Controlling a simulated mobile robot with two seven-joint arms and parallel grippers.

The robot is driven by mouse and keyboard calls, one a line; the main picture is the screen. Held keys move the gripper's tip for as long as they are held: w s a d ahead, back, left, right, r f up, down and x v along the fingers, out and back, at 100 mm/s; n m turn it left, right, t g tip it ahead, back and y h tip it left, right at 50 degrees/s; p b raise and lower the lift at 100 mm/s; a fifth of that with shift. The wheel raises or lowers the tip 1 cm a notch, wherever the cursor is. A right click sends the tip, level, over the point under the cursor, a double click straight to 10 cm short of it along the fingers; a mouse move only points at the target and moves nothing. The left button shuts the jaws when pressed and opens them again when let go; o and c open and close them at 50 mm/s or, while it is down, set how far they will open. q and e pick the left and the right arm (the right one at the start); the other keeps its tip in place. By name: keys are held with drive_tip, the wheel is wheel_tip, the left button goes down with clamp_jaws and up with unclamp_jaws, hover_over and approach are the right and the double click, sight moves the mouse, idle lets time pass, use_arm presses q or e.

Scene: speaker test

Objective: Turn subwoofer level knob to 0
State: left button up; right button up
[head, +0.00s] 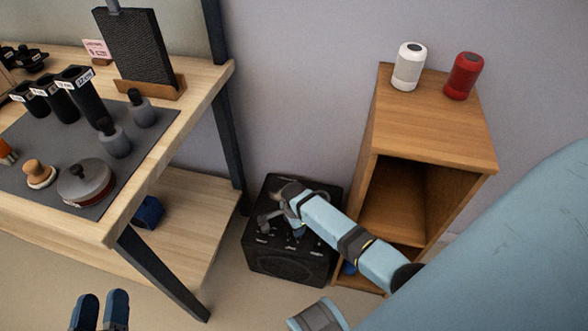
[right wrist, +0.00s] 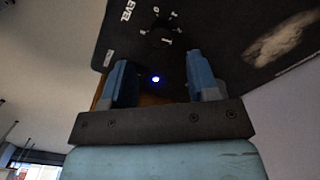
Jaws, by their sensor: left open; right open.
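The black subwoofer (head: 284,266) stands on the floor between the workbench and the wooden cabinet. My right arm reaches over it, with the right gripper (head: 276,212) at its top panel. In the right wrist view, the right gripper (right wrist: 158,68) is open, and no object is between its fingers. The dark level knob (right wrist: 160,40) shows just beyond the fingertips, with small marks around it and part of the word LEVEL at its upper left. Its exact setting is too small to read. My left gripper (head: 101,310) is open and empty at the bottom left.
A workbench (head: 150,190) with tools and dark cylinders is on the left. The wooden cabinet (head: 435,125) on the right carries a white speaker (head: 408,67) and a red speaker (head: 462,76).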

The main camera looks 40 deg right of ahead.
wheel_tip(320, 180, down, 5)
drive_tip(key=shift+r+b, duration=0.1)
drive_tip(key=shift+b, duration=0.8)
drive_tip(key=shift+f, duration=0.55)
use_arm(q)
drive_tip(key=shift+s+d+r+t+h, duration=0.1)
drive_tip(key=shift+d+r+t+h, duration=0.3)
drive_tip(key=shift+r, duration=0.25)
drive_tip(key=shift+s+d+r+t+h, duration=0.1)
drive_tip(key=shift+d+r+t+h, duration=0.15)
drive_tip(key=shift+r+h, duration=0.3)
